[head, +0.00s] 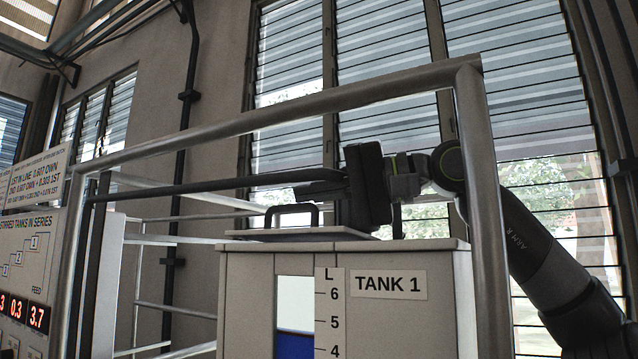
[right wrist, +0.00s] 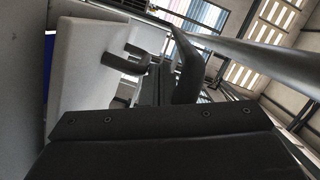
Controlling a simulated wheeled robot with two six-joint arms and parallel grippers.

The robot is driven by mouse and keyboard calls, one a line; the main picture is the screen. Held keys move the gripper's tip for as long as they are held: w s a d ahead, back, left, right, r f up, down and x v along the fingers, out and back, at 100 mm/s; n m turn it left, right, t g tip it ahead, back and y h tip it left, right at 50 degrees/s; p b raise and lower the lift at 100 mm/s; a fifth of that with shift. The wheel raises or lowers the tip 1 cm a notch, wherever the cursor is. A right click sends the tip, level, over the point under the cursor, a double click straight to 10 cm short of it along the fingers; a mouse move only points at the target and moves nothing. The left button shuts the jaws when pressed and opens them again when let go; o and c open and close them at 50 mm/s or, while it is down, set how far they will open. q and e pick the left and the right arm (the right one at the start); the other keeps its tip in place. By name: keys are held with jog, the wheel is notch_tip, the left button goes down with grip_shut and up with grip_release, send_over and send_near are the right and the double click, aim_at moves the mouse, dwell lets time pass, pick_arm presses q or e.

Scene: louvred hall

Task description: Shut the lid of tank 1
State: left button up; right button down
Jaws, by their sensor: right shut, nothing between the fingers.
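Tank 1 (head: 400,305) is a pale box with a level scale and a "TANK 1" label. Its lid (head: 342,234) is a flat plate that lies across the tank top and looks about level; I cannot tell whether a thin gap is left under it. A dark handle (head: 292,210) stands on the lid. My right gripper (head: 318,187) is shut and empty, pointing left, just above the lid and beside the handle. In the right wrist view the lid (right wrist: 85,75) is a pale panel at left with its handle (right wrist: 125,56) near my fingers (right wrist: 165,75). My left gripper is out of view.
A metal rail frame (head: 470,180) stands around the tank, and my right arm reaches in past its right post. A dark bar (head: 200,187) runs left of my gripper. A panel with red digits (head: 35,275) stands at the left. Louvred windows lie behind.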

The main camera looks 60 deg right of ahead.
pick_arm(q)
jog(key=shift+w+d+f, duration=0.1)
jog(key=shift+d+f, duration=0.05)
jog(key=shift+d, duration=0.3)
pick_arm(e)
jog(key=shift+a+f+n, duration=0.3)
jog(key=shift+f+n, duration=0.1)
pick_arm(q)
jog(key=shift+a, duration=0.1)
